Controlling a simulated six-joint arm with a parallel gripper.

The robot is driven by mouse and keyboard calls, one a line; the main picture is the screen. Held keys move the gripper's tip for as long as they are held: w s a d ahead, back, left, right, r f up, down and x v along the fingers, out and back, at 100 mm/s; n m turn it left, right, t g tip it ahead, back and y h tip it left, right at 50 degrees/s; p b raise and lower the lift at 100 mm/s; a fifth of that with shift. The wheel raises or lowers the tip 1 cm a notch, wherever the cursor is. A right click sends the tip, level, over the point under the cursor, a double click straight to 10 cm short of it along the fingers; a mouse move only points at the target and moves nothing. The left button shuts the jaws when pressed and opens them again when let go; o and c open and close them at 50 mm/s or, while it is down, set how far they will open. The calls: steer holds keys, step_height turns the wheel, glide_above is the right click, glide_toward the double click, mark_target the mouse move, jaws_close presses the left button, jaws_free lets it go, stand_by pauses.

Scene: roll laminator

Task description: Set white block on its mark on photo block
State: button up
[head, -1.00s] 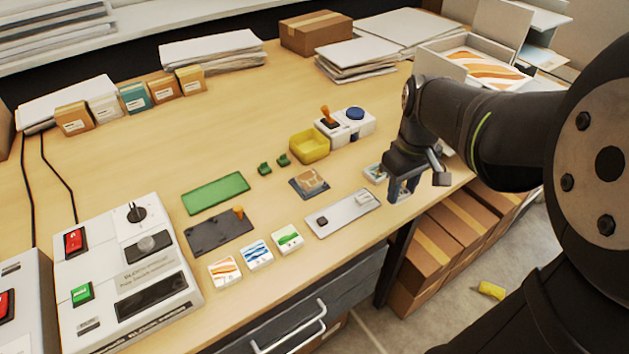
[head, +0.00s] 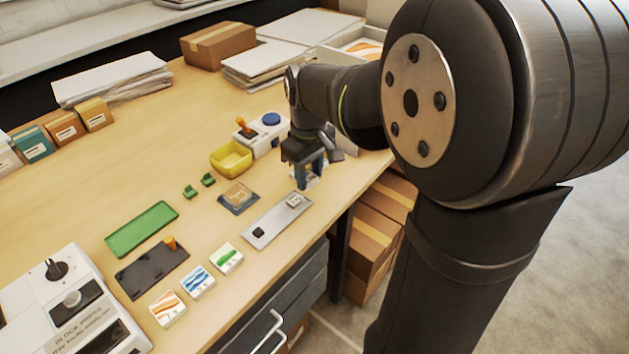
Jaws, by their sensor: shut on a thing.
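My gripper (head: 308,181) points down near the right front edge of the table, just past the right end of a metal plate. It is shut on the white block, which is mostly hidden between the dark fingers. A pale block (head: 317,181), seemingly the photo block, shows in part behind and below the fingers. I cannot tell whether the white block touches it, nor see the mark.
The metal plate (head: 268,225) bears a small black piece and a small pale piece (head: 295,201). Several picture tiles (head: 198,282) lie further left.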

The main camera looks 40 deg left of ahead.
steer(key=s+a, duration=0.3)
steer(key=a, duration=0.8)
glide_toward(235, 191)
steer(key=shift+n, duration=0.3)
steer(key=shift+f, duration=3)
steer(key=shift+f, duration=0.3)
steer(key=o, duration=0.7)
steer(key=shift+c, duration=0.2)
steer(key=shift+r, duration=0.1)
steer(key=shift+r, duration=1.4)
steer(key=shift+o, duration=0.3)
